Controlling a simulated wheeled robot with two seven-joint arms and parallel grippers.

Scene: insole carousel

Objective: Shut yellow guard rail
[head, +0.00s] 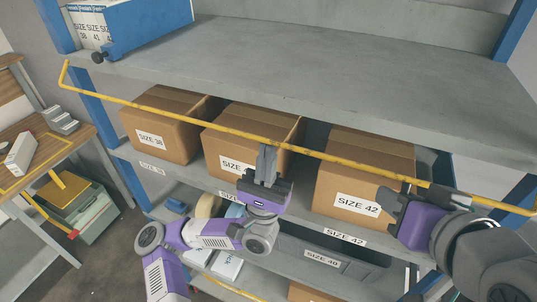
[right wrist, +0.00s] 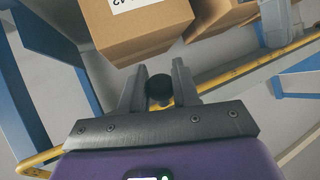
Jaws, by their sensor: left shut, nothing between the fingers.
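The yellow guard rail (head: 205,125) runs across the front of the shelf rack in the head view, from the upper left to the lower right. It passes in front of the boxes. My left gripper (head: 266,160) is shut and empty, pointing up at the middle of the rail; I cannot tell if it touches. My right gripper (head: 438,194) is at the right part of the rail. In the right wrist view its fingers (right wrist: 160,85) stand apart on either side of a round black knob (right wrist: 159,89). I cannot tell whether they grip it. The rail shows there too (right wrist: 260,67).
Cardboard boxes marked size 38 (head: 150,139) and size 42 (head: 357,204), with another between, stand behind the rail. The upper shelf (head: 330,60) is mostly bare, with a blue and white carton (head: 140,30) at its left. A wooden workbench (head: 60,150) stands at the left.

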